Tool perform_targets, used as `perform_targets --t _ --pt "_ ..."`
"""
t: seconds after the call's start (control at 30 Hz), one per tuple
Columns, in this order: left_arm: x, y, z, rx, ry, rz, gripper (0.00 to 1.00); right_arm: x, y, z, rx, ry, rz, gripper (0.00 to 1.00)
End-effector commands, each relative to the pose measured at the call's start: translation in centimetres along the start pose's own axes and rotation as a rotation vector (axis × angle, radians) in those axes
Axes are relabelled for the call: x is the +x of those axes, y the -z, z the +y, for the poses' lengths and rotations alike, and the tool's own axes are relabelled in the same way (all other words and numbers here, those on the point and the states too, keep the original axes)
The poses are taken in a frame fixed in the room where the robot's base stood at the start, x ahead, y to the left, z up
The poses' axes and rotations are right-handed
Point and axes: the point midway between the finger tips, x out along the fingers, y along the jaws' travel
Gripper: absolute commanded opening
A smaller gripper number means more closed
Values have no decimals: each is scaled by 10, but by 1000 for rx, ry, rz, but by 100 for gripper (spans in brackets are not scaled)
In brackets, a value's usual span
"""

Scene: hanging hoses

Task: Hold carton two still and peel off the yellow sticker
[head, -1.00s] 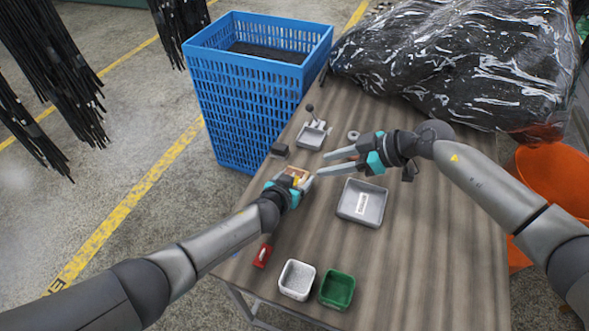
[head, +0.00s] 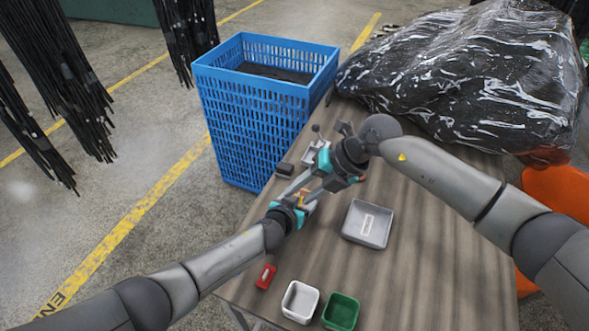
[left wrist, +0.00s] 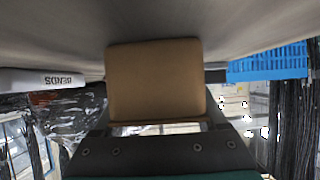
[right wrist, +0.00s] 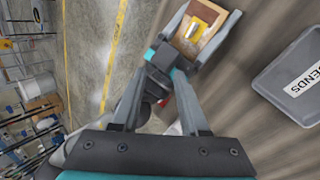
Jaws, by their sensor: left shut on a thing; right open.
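A small brown carton (right wrist: 211,17) is held between the fingers of my left gripper (head: 304,201), just above the near-left part of the table. It fills the middle of the left wrist view (left wrist: 155,80). A yellow sticker (right wrist: 195,28) shows on its face in the right wrist view, with a pale patch beside it. No number on the carton can be read. My right gripper (head: 295,188) is open and empty. Its fingers reach down-left close to the carton and my left gripper. Whether they touch the sticker cannot be told.
A grey tray labelled BENDS (head: 352,234) lies right of the grippers. A white bin (head: 299,302), a green bin (head: 341,312) and a red item (head: 265,276) are nearer. A blue crate (head: 262,120) stands behind left; a black plastic-wrapped bundle (head: 465,75) lies at the back.

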Motion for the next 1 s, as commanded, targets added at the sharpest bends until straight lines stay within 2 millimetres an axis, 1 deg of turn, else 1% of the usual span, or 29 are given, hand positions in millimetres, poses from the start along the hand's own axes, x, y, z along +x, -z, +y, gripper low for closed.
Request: perform_targets --t 0.1,0.57,0.77,1.0 --pt "0 -1 0 0 1 -2 21 2 1 6 -237 42 16 44" --pt "0 -1 0 0 1 -2 21 6 3 20 -1159 199 148 44" --pt "0 -1 0 0 1 -2 21 4 0 25 -1551 258 245 44" --pt "0 -1 0 0 1 -2 21 -1 -5 30 -2010 320 403 44"
